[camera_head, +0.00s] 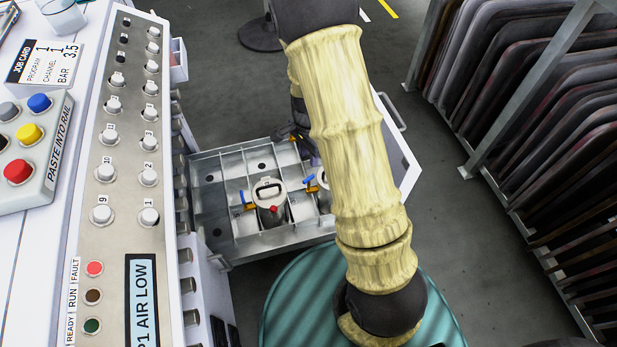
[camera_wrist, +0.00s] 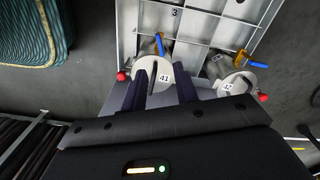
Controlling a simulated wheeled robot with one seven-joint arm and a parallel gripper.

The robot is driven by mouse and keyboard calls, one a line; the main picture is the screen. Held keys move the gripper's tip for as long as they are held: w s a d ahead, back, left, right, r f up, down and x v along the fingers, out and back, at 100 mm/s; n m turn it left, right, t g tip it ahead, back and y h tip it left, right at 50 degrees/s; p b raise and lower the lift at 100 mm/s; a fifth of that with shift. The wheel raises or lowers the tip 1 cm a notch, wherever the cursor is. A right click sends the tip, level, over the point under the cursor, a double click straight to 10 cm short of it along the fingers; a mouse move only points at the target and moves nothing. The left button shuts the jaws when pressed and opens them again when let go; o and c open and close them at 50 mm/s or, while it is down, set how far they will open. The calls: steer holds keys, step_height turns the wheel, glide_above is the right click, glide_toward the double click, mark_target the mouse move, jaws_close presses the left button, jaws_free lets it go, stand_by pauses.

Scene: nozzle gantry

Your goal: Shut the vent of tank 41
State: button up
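In the wrist view, tank 41 (camera_wrist: 164,77) shows its pale round lid with its number label. A blue lever (camera_wrist: 160,46) stands at its far side, and a red knob (camera_wrist: 123,75) at its left. My gripper (camera_wrist: 160,90) is open, its two dark fingers apart, reaching toward the near part of the lid. I cannot tell whether they touch it. Another tank (camera_head: 324,180) is partly behind my arm.
Tank 42 (camera_wrist: 238,83) stands right of tank 41, with its own blue lever and red knob. The grey compartment tray (camera_head: 218,236) holds the tanks. A control panel (camera_head: 130,200) is on the left, and a rack of dark boards (camera_head: 540,130) on the right.

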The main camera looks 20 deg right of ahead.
mark_target(308, 178)
step_height(308, 178, down, 11)
steer(key=b, duration=0.4)
steer(key=shift+r+b, duration=0.2)
steer(key=shift+b, duration=0.1)
jaws_close()
